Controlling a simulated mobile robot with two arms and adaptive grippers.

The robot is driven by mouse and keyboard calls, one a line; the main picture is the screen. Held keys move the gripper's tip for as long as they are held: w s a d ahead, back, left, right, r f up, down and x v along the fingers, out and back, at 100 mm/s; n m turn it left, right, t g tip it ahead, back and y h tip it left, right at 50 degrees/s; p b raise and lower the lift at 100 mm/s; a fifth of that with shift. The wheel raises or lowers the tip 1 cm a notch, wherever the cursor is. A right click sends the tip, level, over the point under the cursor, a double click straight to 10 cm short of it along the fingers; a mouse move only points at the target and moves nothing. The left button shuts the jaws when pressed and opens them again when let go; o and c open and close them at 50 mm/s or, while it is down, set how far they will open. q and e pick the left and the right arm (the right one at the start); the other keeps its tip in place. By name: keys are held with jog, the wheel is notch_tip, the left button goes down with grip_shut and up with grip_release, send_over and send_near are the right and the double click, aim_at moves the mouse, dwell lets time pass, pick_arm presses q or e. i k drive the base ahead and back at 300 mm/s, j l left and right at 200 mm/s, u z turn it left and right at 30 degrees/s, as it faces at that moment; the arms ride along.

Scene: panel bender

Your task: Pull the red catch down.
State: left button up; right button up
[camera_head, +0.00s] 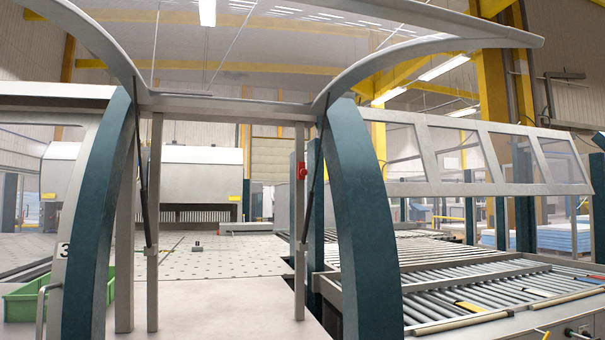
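A small red catch (302,171) sits high on the upright grey post (299,235) at the right side of the machine's opening. It is small in the picture, so I cannot tell its exact position or whether it is up or down. Neither of my grippers shows in the head view, and nothing is seen touching the catch.
Two curved teal frames, left (97,215) and right (362,225), flank the opening below a raised hood. A pale flat surface (215,308) lies between them. A green bin (27,302) is at lower left. A roller table (480,295) fills the right.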

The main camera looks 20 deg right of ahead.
aim_at(302, 171)
jog(key=i+j+z, duration=0.35)
jog(key=i+j, duration=0.15)
jog(key=i, duration=0.4)
jog(key=i+j+z, duration=0.3)
jog(key=i+j, duration=0.4)
jog(key=i, duration=0.1)
